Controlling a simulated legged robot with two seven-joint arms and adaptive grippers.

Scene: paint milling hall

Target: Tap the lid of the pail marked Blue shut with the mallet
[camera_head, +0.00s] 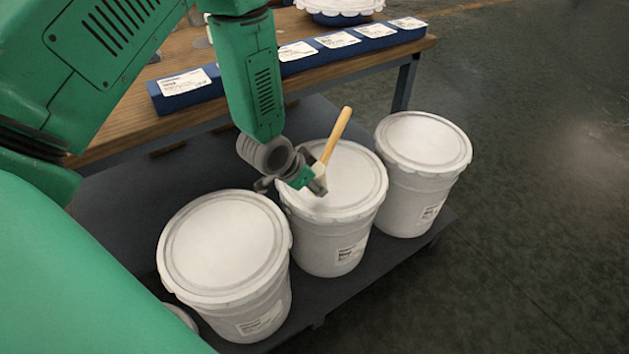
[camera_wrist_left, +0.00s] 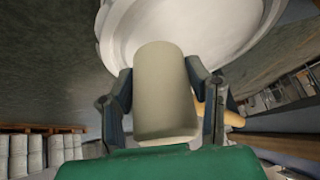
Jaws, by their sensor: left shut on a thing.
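My left gripper (camera_head: 304,182) is shut on the mallet, over the near-left part of the middle pail's lid (camera_head: 350,180). The mallet's tan handle (camera_head: 338,137) slants up and right. In the left wrist view, its pale cylindrical head (camera_wrist_left: 165,95) sits between the two fingers (camera_wrist_left: 162,75), with a white lid (camera_wrist_left: 215,25) beyond. I cannot tell whether the mallet touches the lid. The middle pail (camera_head: 325,240) has a label (camera_head: 350,252) too small to read surely, so I cannot tell which pail is Blue. My right gripper is not in view.
White lidded pails stand at the left (camera_head: 245,305) and right (camera_head: 415,200) of the middle one on a dark low platform (camera_head: 350,300). Part of another pale round thing shows at lower left. Behind is a wooden bench (camera_head: 130,125) with a blue labelled strip (camera_head: 300,65). Floor at right is clear.

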